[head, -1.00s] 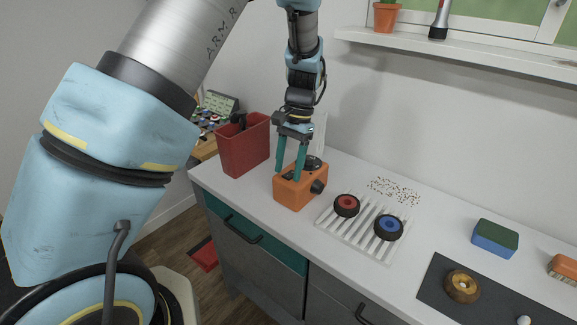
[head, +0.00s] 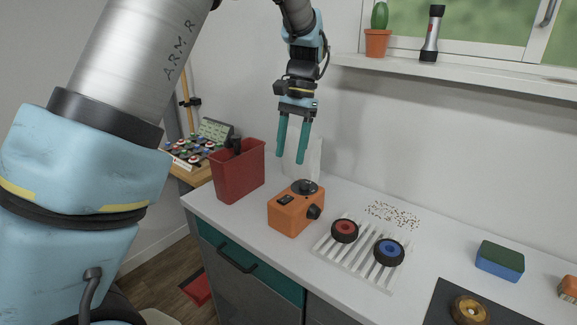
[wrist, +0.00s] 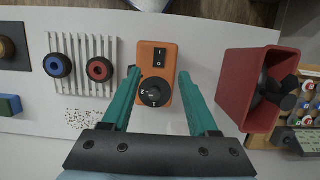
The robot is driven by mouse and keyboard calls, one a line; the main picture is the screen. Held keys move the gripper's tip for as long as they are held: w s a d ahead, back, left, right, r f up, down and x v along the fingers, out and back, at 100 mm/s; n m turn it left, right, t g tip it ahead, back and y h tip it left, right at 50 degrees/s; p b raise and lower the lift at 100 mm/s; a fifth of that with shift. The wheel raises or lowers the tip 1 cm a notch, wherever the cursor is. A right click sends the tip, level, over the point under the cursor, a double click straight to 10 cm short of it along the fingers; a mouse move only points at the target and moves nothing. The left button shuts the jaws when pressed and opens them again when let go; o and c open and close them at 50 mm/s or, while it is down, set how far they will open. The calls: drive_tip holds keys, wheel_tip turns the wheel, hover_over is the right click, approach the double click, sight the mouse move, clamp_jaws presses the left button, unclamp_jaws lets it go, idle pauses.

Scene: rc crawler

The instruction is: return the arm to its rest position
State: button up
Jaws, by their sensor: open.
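My gripper (head: 292,157) hangs pointing down above the orange box (head: 295,212), with its two teal fingers apart and nothing between them. The orange box stands on the white counter and has a black round piece on top, a black knob on its side and a black switch. In the wrist view my gripper (wrist: 150,82) shows its fingers spread to either side of the orange box (wrist: 161,58), which lies below them.
A red bin (head: 238,172) holding something dark stands left of the box. A white ribbed rack (head: 352,264) holds a red-hubbed wheel (head: 344,231) and a blue-hubbed wheel (head: 389,252). A sponge (head: 499,261) is at right. A shelf (head: 450,76) runs along the wall.

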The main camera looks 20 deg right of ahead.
drive_tip(key=shift+r, duration=0.1)
idle(0.4)
drive_tip(key=a+f+n+t+h, duration=0.15)
drive_tip(key=a+n, duration=0.25)
drive_tip(key=a, duration=0.8)
drive_tip(key=a+f+n+h, duration=0.15)
drive_tip(key=a+n, duration=0.25)
drive_tip(key=a, duration=0.8)
drive_tip(key=s+a+f+n+t, duration=0.1)
drive_tip(key=s+a+n, duration=0.2)
drive_tip(key=s+a, duration=0.2)
drive_tip(key=a, duration=0.3)
drive_tip(key=shift+a+f, duration=0.2)
drive_tip(key=shift+f, duration=0.15)
drive_tip(key=shift+o, duration=0.4)
drive_tip(key=shift+t, duration=0.25)
